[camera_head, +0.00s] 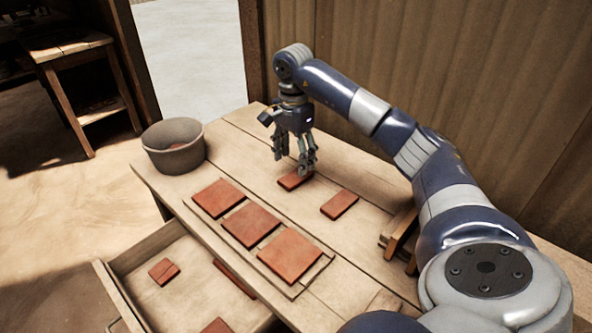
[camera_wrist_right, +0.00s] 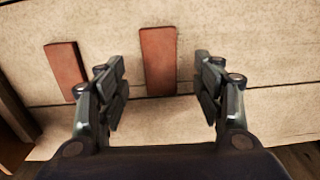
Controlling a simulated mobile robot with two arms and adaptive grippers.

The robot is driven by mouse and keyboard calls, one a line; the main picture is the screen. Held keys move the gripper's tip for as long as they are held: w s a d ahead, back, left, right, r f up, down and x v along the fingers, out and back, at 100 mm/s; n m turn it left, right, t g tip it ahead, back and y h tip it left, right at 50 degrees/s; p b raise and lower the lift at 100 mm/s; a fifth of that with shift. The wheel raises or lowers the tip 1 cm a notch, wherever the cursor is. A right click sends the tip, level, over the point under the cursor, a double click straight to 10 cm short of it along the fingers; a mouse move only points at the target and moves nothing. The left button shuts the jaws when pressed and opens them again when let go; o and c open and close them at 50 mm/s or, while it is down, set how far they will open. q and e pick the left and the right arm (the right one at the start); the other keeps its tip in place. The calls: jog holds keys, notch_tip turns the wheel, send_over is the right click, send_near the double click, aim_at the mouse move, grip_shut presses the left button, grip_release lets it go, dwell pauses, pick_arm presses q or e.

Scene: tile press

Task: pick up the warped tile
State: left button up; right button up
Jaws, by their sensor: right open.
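A narrow red-brown tile (camera_head: 292,182) lies on the table just below my right gripper (camera_head: 296,168). In the right wrist view this tile (camera_wrist_right: 158,62) lies between the two open fingers (camera_wrist_right: 160,88), apart from both. A second narrow tile (camera_head: 339,205) lies to the right of it. It shows at the left in the right wrist view (camera_wrist_right: 66,72), outside the fingers. I cannot tell from the pictures which tile is warped. My right gripper points down, open and empty. My left gripper is not in view.
Three larger square tiles (camera_head: 251,225) lie in a row on a board (camera_head: 303,286) at the table's front. A grey bucket (camera_head: 173,150) stands at the far left corner. An open drawer (camera_head: 140,254) below holds several tile pieces. A wooden wall (camera_head: 420,75) rises behind the table.

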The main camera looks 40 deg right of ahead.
aim_at(294, 178)
notch_tip(294, 178, down, 5)
jog(key=shift+f+p, duration=0.2)
jog(key=shift+p, duration=0.15)
jog(key=c, duration=1.2)
